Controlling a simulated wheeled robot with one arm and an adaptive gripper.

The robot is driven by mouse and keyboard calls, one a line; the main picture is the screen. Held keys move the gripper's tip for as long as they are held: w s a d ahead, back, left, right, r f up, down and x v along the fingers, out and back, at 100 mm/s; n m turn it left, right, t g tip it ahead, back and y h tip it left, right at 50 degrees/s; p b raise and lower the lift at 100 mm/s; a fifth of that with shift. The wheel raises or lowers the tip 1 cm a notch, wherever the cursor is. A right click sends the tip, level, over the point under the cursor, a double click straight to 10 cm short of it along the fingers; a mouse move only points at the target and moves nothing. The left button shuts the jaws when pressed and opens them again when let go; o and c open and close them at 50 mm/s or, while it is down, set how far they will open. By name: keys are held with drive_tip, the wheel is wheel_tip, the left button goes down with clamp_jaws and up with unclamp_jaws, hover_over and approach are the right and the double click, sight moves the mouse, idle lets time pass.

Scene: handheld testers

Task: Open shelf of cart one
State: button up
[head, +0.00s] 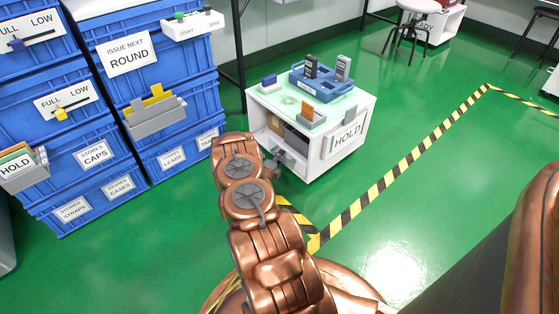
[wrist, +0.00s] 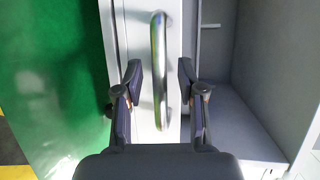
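A low white cart (head: 346,118) with a pale green top stands beyond my arm. A sign on its right side reads HOLD (head: 347,135); I see no cart number. Its front-left side shows an open compartment holding dark and brown items, partly hidden by my arm. In the wrist view a vertical metal bar handle (wrist: 159,50) stands on a white panel (wrist: 137,30), with a grey, open interior (wrist: 245,110) to its right. My gripper (wrist: 160,72) is open, one finger on each side of the handle with visible gaps. It also shows small in the head view (head: 288,163), near the cart's front.
A blue tray (head: 322,88) with upright handheld testers sits on the cart top, beside a small blue block (head: 269,81) and an orange card in a grey holder (head: 309,115). Stacked blue crates (head: 170,70) fill the left. Green floor (head: 440,180) is free to the right, past striped tape.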

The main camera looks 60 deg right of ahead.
clamp_jaws()
idle(0.4)
idle(0.4)
